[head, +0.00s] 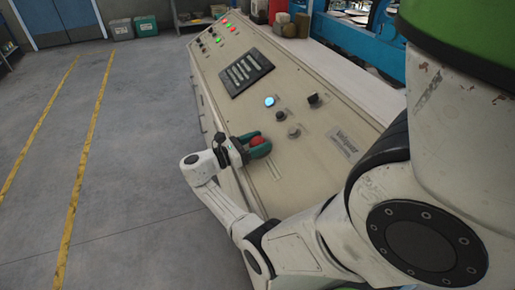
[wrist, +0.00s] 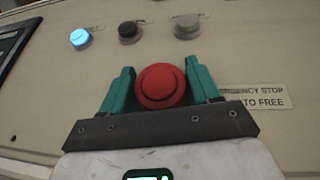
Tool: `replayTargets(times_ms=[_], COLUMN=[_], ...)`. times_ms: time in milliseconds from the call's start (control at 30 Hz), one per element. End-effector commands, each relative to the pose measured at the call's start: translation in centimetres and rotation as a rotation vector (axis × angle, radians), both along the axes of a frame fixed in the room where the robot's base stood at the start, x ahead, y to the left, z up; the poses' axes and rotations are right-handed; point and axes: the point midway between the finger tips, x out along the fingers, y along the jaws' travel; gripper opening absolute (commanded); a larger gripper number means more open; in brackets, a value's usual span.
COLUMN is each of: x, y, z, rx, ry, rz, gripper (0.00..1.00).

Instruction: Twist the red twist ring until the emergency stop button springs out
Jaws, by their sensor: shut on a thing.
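The red emergency stop button with its red twist ring (wrist: 163,86) sits on the sloped beige console panel, between the two green fingers of my gripper (wrist: 163,88) in the wrist view. The fingers touch the ring on its left and right sides, so my gripper is shut on it. In the head view the red button (head: 258,141) shows between the green fingers of my gripper (head: 256,146), near the panel's lower edge. A label beside it, partly hidden by the right finger, reads "EMERGENCY STOP" and "TO FREE". I cannot tell how far the button stands out.
A lit blue button (wrist: 80,38), a black knob (wrist: 128,32) and a grey knob (wrist: 187,26) sit above the ring on the console panel (head: 300,165). A dark panel of switches (head: 246,72) is further up. Open floor (head: 120,190) lies to the left.

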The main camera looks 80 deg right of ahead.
Motion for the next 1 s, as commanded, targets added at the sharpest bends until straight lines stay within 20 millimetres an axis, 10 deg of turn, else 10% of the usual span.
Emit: replayTargets(times_ms=[800,833,1000], x=[-0.12,-0.12,-0.12], y=[0.03,0.03,0.03], z=[-0.24,-0.24,-0.2], rx=[-0.058,-0.058,-0.059], ry=[-0.033,-0.033,-0.033], rz=[-0.122,-0.122,-0.122], gripper=[0.31,0.62,0.78])
